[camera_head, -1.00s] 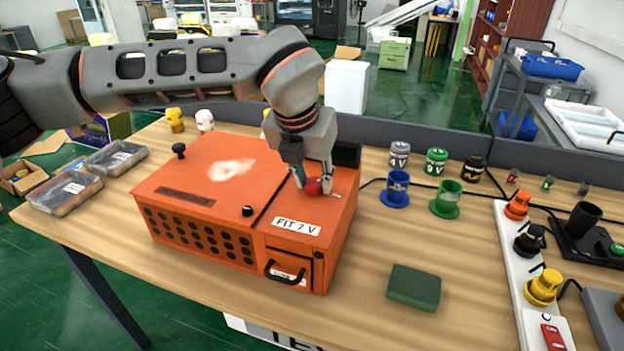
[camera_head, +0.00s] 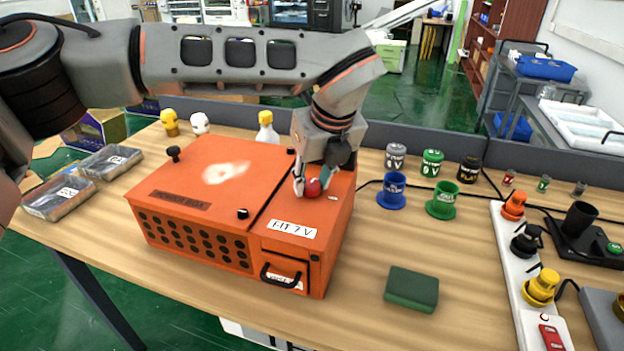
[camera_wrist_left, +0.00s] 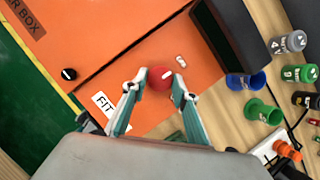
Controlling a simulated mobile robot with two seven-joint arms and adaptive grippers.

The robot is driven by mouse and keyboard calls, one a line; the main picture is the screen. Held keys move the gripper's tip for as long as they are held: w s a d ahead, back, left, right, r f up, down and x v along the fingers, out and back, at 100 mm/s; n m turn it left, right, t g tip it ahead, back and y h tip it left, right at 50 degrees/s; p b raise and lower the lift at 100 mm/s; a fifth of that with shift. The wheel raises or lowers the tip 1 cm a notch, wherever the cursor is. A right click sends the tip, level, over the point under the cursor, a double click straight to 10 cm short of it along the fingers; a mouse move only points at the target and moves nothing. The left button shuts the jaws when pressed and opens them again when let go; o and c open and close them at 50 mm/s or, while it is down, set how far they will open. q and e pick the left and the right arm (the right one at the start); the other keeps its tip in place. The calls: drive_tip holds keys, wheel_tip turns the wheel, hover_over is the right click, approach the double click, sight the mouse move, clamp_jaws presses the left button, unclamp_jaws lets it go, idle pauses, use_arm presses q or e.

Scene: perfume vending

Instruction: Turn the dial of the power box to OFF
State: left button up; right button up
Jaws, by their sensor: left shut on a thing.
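The orange power box (camera_head: 200,190) stands on the wooden table, with a "FIT 7 V" label (camera_head: 292,229) on its top near the front. Its red dial (camera_head: 313,187) sits on the top at the right side. My left gripper (camera_head: 307,182) is shut on the red dial from above, one finger on each side. In the left wrist view, the dial (camera_wrist_left: 160,77) lies between the two fingertips (camera_wrist_left: 160,84), and a white mark shows on it. A small white mark (camera_wrist_left: 181,60) lies on the box surface beside the dial. My right gripper is in neither view.
Blue (camera_head: 392,190) and green (camera_head: 443,200) holders and several labelled canisters stand right of the box. A green block (camera_head: 411,288) lies at the front. A white power strip (camera_head: 520,270) with plugs is at the right. Two clear-lidded cases (camera_head: 60,197) lie at the left.

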use_arm(q)
drive_tip(key=shift+n, duration=0.3)
idle(0.4)
drive_tip(key=o, duration=1.1)
drive_tip(key=v, duration=1.2)
drive_tip(key=shift+d, duration=0.25)
